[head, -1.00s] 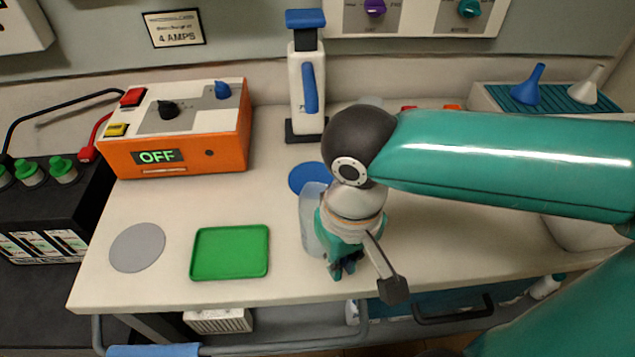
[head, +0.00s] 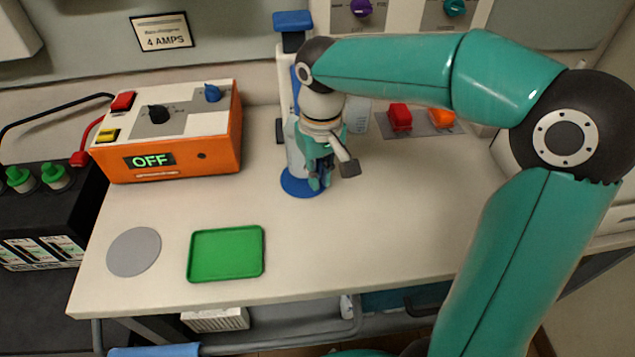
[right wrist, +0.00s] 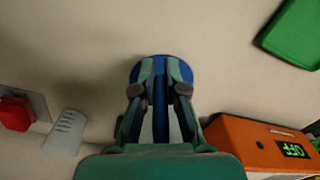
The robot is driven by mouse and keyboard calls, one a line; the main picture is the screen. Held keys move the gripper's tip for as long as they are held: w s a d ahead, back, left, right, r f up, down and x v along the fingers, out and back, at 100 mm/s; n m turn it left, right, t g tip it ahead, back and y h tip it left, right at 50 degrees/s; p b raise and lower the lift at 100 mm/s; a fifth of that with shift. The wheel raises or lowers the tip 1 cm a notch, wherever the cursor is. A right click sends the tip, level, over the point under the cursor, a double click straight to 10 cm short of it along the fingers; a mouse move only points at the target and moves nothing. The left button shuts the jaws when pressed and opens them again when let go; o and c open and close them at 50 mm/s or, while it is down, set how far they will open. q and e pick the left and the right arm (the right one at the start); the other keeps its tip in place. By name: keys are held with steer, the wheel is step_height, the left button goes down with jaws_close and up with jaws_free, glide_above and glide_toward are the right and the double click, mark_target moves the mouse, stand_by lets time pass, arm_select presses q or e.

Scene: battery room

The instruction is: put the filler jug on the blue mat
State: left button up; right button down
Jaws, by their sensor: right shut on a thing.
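The filler jug (head: 293,150) is a pale, bluish translucent vessel, mostly hidden behind my right gripper and wrist. It looks upright over the blue mat (head: 300,190), a round disc near the middle of the bench. I cannot tell whether its base touches the mat. My right gripper (head: 318,182) is shut on the jug at its front right side. In the right wrist view my gripper (right wrist: 162,65) points at the blue mat (right wrist: 136,72), which shows around its fingertips. My left gripper is not in view.
A tall blue-topped device (head: 292,21) stands close behind the jug. An orange charger (head: 222,145) reading OFF is to the left. A green tray (head: 227,252) and grey disc (head: 134,252) lie at the front left. A translucent cup (right wrist: 67,132) stands nearby. The front right bench is clear.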

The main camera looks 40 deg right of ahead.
steer(key=shift+s+f, duration=0.1)
steer(key=shift+f, duration=1.25)
steer(key=shift+f, duration=0.2)
steer(key=c, duration=1.2)
jaws_free()
steer(key=shift+r, duration=0.1)
steer(key=shift+r, duration=0.1)
steer(key=shift+r, duration=0.25)
step_height(320, 180, up, 12)
steer(key=shift+f+p, duration=0.2)
steer(key=shift+p, duration=0.7)
